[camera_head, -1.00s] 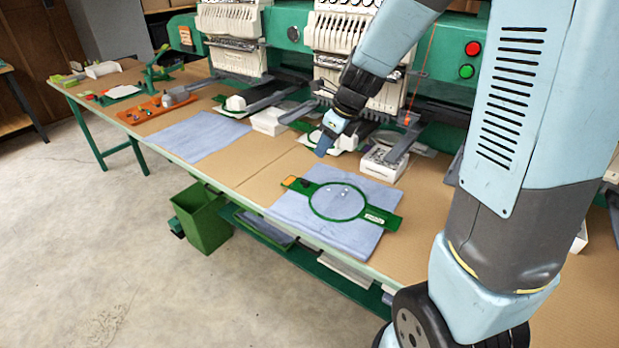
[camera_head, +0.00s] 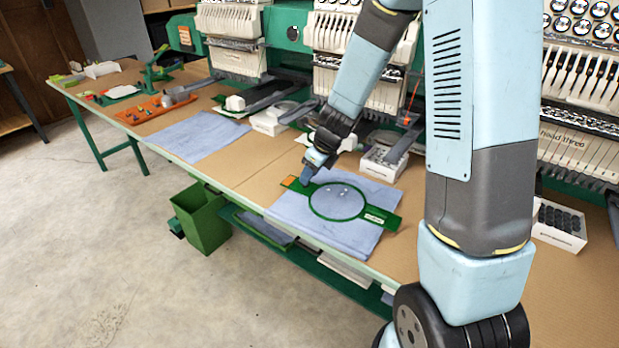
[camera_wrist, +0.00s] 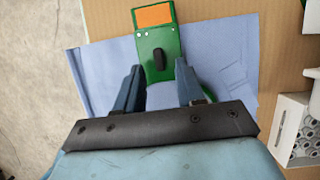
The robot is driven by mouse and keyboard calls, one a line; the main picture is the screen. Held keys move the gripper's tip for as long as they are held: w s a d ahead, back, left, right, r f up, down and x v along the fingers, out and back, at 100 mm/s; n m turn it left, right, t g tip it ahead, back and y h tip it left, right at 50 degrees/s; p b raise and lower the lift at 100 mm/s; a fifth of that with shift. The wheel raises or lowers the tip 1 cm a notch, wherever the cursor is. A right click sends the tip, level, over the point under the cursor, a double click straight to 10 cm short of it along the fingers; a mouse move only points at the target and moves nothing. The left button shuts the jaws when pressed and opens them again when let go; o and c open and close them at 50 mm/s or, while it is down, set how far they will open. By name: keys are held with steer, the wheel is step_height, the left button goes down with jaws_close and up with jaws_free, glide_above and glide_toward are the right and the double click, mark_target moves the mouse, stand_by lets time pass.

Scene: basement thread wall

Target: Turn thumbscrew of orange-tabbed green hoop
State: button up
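The green hoop (camera_head: 313,205) lies on a folded blue cloth (camera_head: 345,240) at the table's front edge. Its orange tab (camera_head: 289,181) is at its left end. In the wrist view the orange tab (camera_wrist: 154,15) is at the top, with the dark thumbscrew (camera_wrist: 159,59) just below it on the green arm (camera_wrist: 170,45). My gripper (camera_head: 306,180) is over the hoop's tab end. In the wrist view my gripper (camera_wrist: 160,75) has its two blue fingers apart with nothing between them; the thumbscrew appears just beyond the fingertips. In the head view my fingers hide the thumbscrew.
White boxes (camera_head: 380,166) and (camera_wrist: 298,130) a box of bobbins stand beside the cloth. Embroidery machines (camera_head: 335,32) line the back. Another blue cloth (camera_head: 198,134) lies left, with bare table between. A green bin (camera_head: 203,217) stands below the front edge.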

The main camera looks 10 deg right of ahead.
steer(key=shift+x, duration=1.25)
steer(key=shift+c, duration=0.2)
